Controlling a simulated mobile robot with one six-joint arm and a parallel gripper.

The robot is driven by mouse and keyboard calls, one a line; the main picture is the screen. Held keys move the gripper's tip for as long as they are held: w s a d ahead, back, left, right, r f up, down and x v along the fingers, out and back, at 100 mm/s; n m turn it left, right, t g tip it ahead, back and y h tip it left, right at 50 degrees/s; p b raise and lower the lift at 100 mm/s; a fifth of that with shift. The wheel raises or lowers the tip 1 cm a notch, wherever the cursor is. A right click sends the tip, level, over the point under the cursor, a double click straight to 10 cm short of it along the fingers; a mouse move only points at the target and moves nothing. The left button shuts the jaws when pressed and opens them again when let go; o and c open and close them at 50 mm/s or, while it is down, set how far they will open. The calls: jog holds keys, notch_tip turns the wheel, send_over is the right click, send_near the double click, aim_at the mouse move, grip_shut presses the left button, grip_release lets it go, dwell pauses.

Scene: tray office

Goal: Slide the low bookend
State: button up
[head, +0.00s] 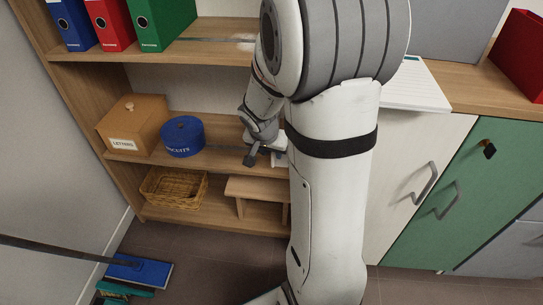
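My gripper (262,153) is at the middle shelf of the wooden bookcase, to the right of the round blue tin. It is small in view and partly hidden behind my arm, so whether it is open or shut is unclear. A pale grey-white piece (280,159) shows beside my gripper at the shelf, mostly covered by my arm. I cannot tell if it is the low bookend, or whether my gripper touches it. No other bookend can be made out clearly.
The blue tin (182,137) and a wooden letters box (132,124) stand left on the middle shelf. Below are a wicker basket (174,188) and a small wooden stool (254,190). Binders (160,22) stand above.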

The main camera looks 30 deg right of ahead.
aim_at(273, 157)
jog(key=b+x, duration=0.1)
jog(key=x, duration=0.4)
jog(key=shift+b, duration=0.3)
grip_shut()
jog(key=shift+s, duration=0.15)
